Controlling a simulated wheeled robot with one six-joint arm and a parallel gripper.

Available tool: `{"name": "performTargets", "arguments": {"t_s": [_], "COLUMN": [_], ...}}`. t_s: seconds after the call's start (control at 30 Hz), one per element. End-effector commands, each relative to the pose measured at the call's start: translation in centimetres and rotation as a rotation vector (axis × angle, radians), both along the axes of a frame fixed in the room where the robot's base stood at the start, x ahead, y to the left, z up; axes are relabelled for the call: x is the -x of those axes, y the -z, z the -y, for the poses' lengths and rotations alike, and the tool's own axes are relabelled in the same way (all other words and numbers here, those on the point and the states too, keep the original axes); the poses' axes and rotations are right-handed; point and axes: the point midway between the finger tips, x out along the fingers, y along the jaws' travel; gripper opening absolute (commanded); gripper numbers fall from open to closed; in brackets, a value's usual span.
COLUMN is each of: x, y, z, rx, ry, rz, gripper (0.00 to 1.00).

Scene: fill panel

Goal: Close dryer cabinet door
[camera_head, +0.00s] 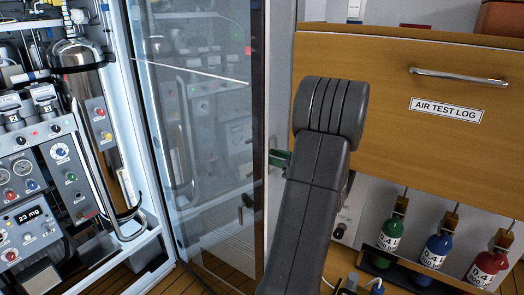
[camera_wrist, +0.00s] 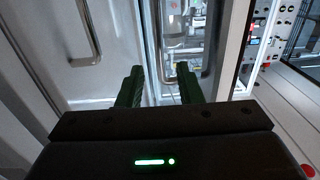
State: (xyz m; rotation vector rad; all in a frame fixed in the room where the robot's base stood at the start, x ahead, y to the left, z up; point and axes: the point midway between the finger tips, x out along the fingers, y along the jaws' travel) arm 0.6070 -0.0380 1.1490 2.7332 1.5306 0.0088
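The dryer cabinet (camera_head: 140,215) stands at the left in the head view, with a metal cylinder and gauges inside. Its glass door (camera_head: 205,120) stands open, reaching toward my arm. In the wrist view a glass panel (camera_wrist: 180,30) with a curved metal handle (camera_wrist: 206,50) lies ahead, just right of centre. My gripper (camera_wrist: 158,86) has two green fingers, spread apart with nothing visibly held between them. In the head view a green finger (camera_head: 280,158) shows beside the door's outer edge; my arm hides the rest. I cannot tell whether it touches the door.
A wooden drawer front (camera_head: 400,85) labelled AIR TEST LOG is at the right. In the wrist view, a pale panel (camera_wrist: 50,60) with a handle is left, and a control panel (camera_wrist: 262,35) is right.

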Motion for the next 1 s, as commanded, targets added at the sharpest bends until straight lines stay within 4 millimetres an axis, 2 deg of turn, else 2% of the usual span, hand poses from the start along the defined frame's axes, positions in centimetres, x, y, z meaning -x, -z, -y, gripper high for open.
{"name": "performTargets", "arguments": {"t_s": [0.1,0.23,0.67,0.83,1.0], "x": [-1.0,-1.8,-2.3,-2.3,-2.3], "y": [-0.1,-0.1,0.0,0.0,0.0], "z": [-1.8,-3.0,-3.8,-3.7,-3.7], "rx": [0.000,0.001,0.001,0.001,0.001], "ry": [-0.004,-0.003,0.000,0.000,0.000], "rz": [-0.001,0.001,0.001,0.001,0.001], "gripper": [0.33,0.33,0.33,0.00,0.00]}}
